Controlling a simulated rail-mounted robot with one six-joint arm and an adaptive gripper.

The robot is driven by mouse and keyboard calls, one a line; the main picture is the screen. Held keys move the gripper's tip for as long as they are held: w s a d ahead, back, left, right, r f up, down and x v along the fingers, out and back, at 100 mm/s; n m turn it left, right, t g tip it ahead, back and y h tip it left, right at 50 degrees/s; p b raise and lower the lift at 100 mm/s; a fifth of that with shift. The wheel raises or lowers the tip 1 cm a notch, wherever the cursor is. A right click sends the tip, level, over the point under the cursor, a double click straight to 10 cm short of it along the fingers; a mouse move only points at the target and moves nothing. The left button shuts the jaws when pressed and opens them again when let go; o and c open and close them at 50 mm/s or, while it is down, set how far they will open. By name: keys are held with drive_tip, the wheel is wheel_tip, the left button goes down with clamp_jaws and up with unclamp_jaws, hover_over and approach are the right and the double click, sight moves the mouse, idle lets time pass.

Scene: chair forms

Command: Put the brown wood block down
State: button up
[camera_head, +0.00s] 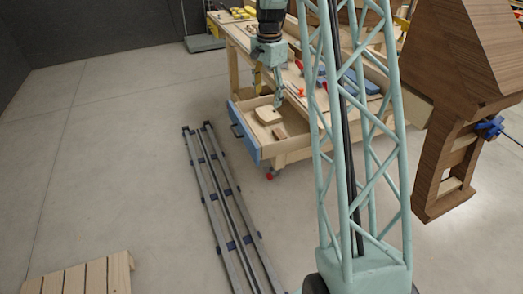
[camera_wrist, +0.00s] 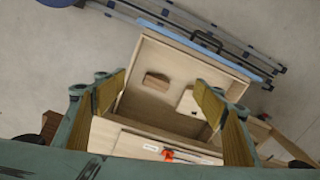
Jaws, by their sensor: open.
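The brown wood block (camera_head: 280,133) lies on the floor of an open drawer (camera_head: 257,147), close to the drawer's near side. It also shows in the wrist view (camera_wrist: 157,82), lying flat and apart from both fingers. A larger pale wood block (camera_head: 267,115) lies beside it in the drawer. In the wrist view the pale block (camera_wrist: 188,103) is partly hidden by the right finger. My gripper (camera_head: 278,101) is above the drawer. In the wrist view my gripper (camera_wrist: 160,95) is open, with its two yellowish finger pads wide apart and nothing between them.
The workbench (camera_head: 237,37) carries tools, including a red-handled one (camera_wrist: 168,155). The drawer has a blue front (camera_head: 244,134). Long metal rails (camera_head: 224,205) lie on the floor to the left. A brown wooden structure (camera_head: 455,110) stands at the right. Open floor is at the left.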

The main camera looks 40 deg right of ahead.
drive_tip(key=s+a+r+n+t, duration=0.1)
drive_tip(key=s+a+r+n, duration=0.3)
drive_tip(key=s+a+r, duration=0.65)
drive_tip(key=s+a+r+n+t, duration=0.1)
drive_tip(key=s+a+r+n, duration=0.45)
drive_tip(key=a+r, duration=0.75)
drive_tip(key=s+a+r+n, duration=0.2)
drive_tip(key=s+a, duration=0.2)
drive_tip(key=s, duration=0.4)
drive_tip(key=s+a+r+n, duration=0.1)
drive_tip(key=s+a+r, duration=0.2)
drive_tip(key=s+a, duration=0.35)
drive_tip(key=s+a+f+n, duration=0.1)
drive_tip(key=s+a+n, duration=0.1)
drive_tip(key=s, duration=0.7)
drive_tip(key=s+a+f+n+t, duration=0.1)
drive_tip(key=s+a+f+n, duration=0.1)
drive_tip(key=s, duration=0.7)
drive_tip(key=shift+n, duration=0.55)
drive_tip(key=shift+s, duration=0.1)
drive_tip(key=shift+r, duration=0.1)
